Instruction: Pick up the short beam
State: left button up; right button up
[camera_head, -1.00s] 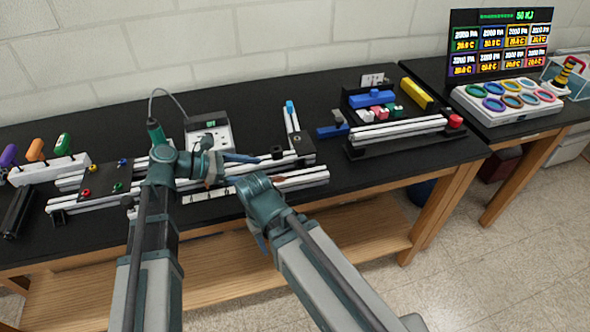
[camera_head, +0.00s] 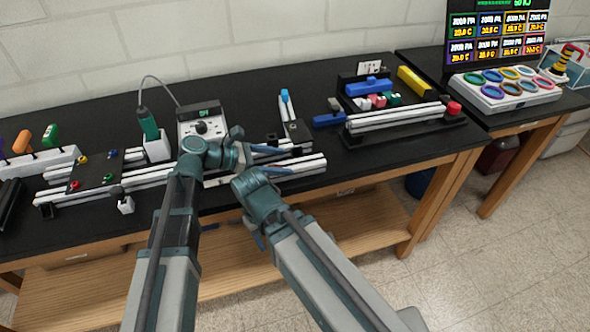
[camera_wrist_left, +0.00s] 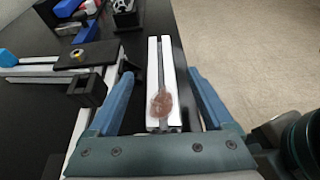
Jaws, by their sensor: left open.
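The short beam is a white slotted bar (camera_wrist_left: 153,70) lying along the front of the black bench. In the left wrist view a gap shows on each side. My left gripper (camera_head: 268,158) also shows in the head view, above the beam. My right gripper is beside it at the front edge, its fingers unclear.
Behind lie longer rails with a black plate (camera_head: 108,168) and a rail with a blue tip (camera_head: 285,98). A black tray (camera_head: 372,138) with beams and coloured parts is to the right. A white control box (camera_head: 203,122) stands behind my left arm.

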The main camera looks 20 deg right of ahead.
aim_at(294, 164)
pick_arm(q)
jog(key=b+x, duration=0.1)
jog(key=x, duration=0.1)
jog(key=b+x, duration=0.1)
jog(key=x, duration=0.1)
jog(key=shift+d+f, duration=0.2)
jog(key=shift+f, duration=0.2)
jog(key=shift+d, duration=0.3)
grip_shut()
